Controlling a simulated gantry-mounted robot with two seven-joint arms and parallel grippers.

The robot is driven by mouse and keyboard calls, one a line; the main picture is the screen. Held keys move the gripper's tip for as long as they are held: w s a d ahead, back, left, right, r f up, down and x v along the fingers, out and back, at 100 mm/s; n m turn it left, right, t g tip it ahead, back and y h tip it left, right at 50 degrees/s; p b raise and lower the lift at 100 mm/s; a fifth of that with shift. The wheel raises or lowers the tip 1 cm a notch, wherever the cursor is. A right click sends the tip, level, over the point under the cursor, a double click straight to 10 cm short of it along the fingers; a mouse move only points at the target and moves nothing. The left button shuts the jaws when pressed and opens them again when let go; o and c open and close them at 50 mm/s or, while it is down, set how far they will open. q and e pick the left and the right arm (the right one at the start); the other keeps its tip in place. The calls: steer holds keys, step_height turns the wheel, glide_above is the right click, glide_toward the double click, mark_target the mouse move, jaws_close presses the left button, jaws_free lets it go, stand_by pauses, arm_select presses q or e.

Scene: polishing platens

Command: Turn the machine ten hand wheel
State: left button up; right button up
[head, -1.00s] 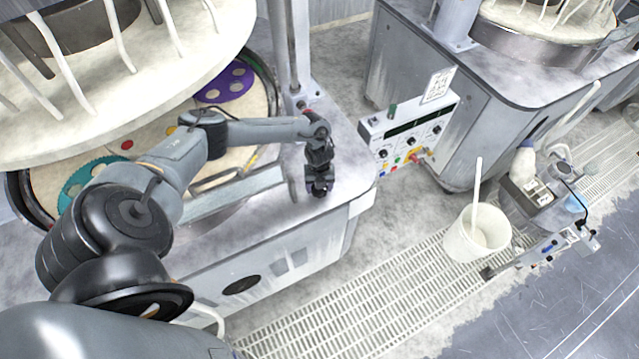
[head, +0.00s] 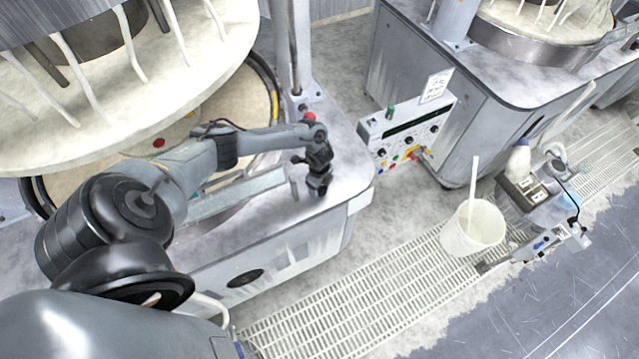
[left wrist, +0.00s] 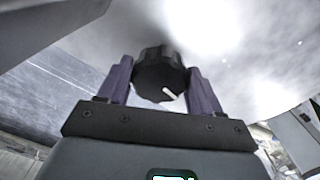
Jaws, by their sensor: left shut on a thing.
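The hand wheel is a dark, ridged round knob with a white mark (left wrist: 160,70), seen in the left wrist view. It sits between the two purple-grey fingers of my left gripper (left wrist: 160,84), which is shut on it. In the head view my left gripper (head: 318,188) points down at the grey worktop of the near polishing machine (head: 345,150), close to its right edge. The gripper hides the wheel there. My right gripper is not in view.
A large round upper plate (head: 180,105) with white hoses overhangs at the upper left. A control panel (head: 405,130) stands right of the worktop. A white bucket (head: 470,235) with a stick stands on the floor grating (head: 350,300). A second machine (head: 510,70) is at the upper right.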

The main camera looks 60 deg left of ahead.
arm_select(q)
steer(key=shift+n, duration=0.6)
steer(key=o, duration=1)
steer(key=shift+r, duration=0.1)
step_height(320, 180, up, 11)
steer(key=shift+f, duration=0.2)
